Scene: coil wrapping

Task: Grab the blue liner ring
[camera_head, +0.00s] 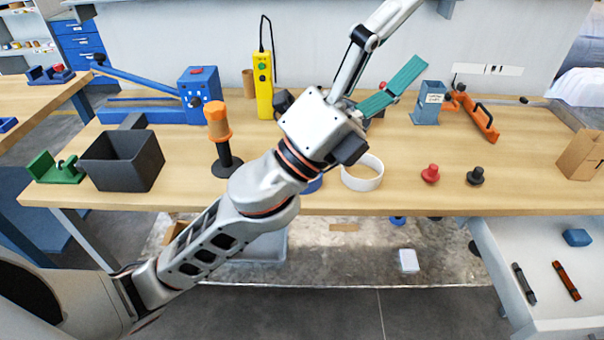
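The blue liner ring seems to be the blue curved edge (314,185) on the table, mostly hidden behind my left arm. My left arm crosses the view from the lower left, and its wrist is above the middle of the table. My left gripper (372,42) points up and away, well past the blue edge and not touching it. One long grey finger link shows; the other finger is not clear, so I cannot tell its opening. Nothing is seen held in it. My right gripper is not in view.
A white ring (362,174) lies just right of the blue edge. A black bin (121,162), an orange-handled tool (219,125) and a yellow device (263,85) stand to the left. Red (430,174) and black (475,177) knobs stand right. A teal two-part piece (404,74) is near the gripper.

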